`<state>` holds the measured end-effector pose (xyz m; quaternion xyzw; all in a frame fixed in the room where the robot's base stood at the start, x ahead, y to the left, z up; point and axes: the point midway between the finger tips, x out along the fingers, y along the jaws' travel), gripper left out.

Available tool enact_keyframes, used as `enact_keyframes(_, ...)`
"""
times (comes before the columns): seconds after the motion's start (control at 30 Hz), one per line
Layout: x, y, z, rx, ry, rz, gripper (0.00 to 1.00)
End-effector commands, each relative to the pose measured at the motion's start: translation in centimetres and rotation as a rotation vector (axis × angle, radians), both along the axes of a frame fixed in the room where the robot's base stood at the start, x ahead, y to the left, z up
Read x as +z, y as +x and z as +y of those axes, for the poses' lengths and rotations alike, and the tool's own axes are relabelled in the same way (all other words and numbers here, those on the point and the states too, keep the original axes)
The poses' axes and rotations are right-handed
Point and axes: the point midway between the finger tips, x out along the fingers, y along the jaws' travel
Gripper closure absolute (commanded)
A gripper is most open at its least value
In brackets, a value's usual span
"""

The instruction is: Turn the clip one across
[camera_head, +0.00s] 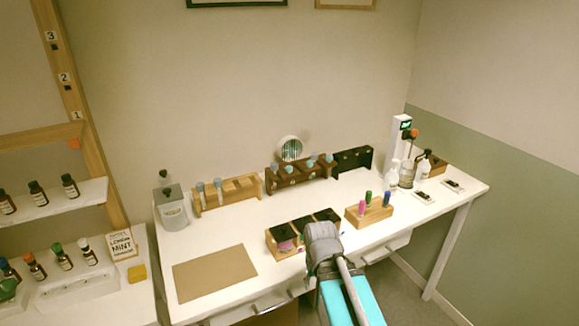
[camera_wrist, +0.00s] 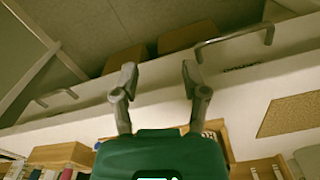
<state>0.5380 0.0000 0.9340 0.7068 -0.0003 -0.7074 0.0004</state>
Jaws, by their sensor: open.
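I cannot make out for certain which thing is the clip in either view. My gripper (camera_wrist: 158,80) is open in the wrist view, with two grey fingers apart and nothing between them. They show against the bench's front edge and the floor. In the head view the grey end of my arm (camera_head: 322,240) is at the bench's front edge, just right of a wooden box (camera_head: 272,249) with dark compartments. It hides part of that box. In the wrist view my green gripper body covers the middle bottom.
A peg block (camera_head: 378,217) with pink, green and blue pegs stands right of the box. A brown mat (camera_head: 215,272) lies at the bench's left. Wooden racks (camera_head: 240,191) line the back. Drawer handles (camera_wrist: 235,38) stick out in front. A bottle shelf (camera_head: 55,200) stands at left.

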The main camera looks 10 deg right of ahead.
Motion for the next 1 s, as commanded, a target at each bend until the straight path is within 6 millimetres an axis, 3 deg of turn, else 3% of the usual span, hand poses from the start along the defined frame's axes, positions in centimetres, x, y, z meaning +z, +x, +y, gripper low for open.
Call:
enact_keyframes(0.03,0.0,0.0,0.0,0.0,0.0,0.0,0.37)
enact_keyframes(0.1,0.1,0.1,0.0,-0.002,0.0,0.0,0.27)
enact_keyframes(0.37,1.8,2.8,0.8,-0.079,0.0,0.0,0.27)
enact_keyframes(0.57,5.0,8.1,0.9,-0.238,0.0,0.0,0.27)
enact_keyframes(1.0,13.3,22.6,0.8,-0.717,0.0,-0.001,0.27)
